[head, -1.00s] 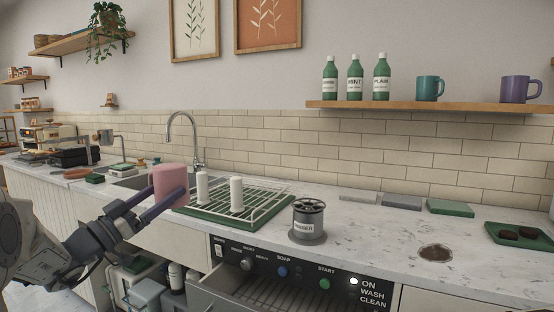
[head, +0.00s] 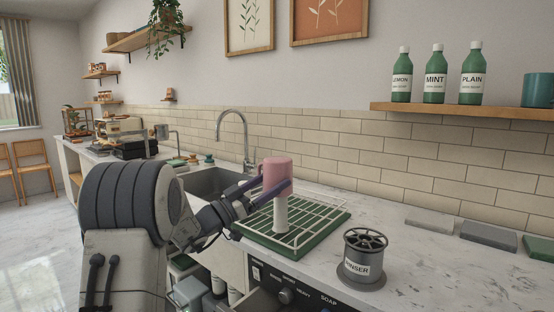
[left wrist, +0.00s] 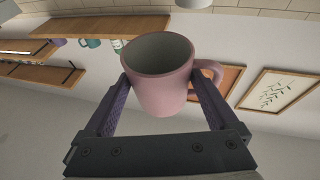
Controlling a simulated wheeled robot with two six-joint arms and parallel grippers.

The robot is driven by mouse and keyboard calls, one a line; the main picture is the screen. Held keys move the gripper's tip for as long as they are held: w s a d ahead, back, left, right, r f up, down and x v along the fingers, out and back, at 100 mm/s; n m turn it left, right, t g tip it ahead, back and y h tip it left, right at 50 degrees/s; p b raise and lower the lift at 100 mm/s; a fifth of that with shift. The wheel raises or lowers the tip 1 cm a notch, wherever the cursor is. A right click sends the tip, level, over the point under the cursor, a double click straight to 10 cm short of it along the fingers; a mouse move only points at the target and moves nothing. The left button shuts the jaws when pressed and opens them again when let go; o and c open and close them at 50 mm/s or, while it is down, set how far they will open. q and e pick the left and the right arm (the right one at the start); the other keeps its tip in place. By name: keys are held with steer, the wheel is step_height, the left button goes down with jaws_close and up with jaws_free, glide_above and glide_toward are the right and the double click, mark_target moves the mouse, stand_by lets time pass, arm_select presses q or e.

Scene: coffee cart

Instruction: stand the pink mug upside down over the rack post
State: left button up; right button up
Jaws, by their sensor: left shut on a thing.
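The pink mug (head: 277,170) is held upside down in the head view, closed end up. My left gripper (head: 272,186) is shut on its sides. In the left wrist view the mug (left wrist: 160,75) sits between both fingers (left wrist: 160,95), its open mouth in sight and its handle at the right. A white rack post (head: 281,212) shows just below the mug in the head view. Whether the rim is around the post top or in front of it I cannot tell. Another post is hidden. The white wire rack (head: 318,215) stands on a green tray. My right gripper is not in view.
A rinser (head: 363,260) stands on the counter to the right of the rack. The sink (head: 210,182) and its faucet (head: 247,140) are behind and left. Green bottles (head: 436,75) stand on a wall shelf.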

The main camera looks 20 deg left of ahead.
arm_select(q)
steer(key=r+p, duration=0.2)
steer(key=p, duration=0.3)
glide_above(275, 210)
steer(key=s, duration=0.1)
steer(key=shift+d+y, duration=0.1)
steer(key=shift+y, duration=0.2)
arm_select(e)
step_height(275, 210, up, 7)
arm_select(q)
steer(key=shift+t, duration=0.3)
steer(key=f+b, duration=0.3)
steer(key=f, duration=0.1)
steer(key=f+b, duration=0.3)
steer(key=b, duration=0.1)
steer(key=f+b, duration=0.4)
steer(key=shift+w+f, duration=0.3)
steer(key=shift+w, duration=0.05)
steer(key=shift+f+n+b, duration=0.15)
steer(key=shift+n+b, duration=0.15)
steer(key=shift+b, duration=0.2)
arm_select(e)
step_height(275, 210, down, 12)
arm_select(q)
steer(key=shift+f+b, duration=0.3)
steer(key=shift+b, duration=0.45)
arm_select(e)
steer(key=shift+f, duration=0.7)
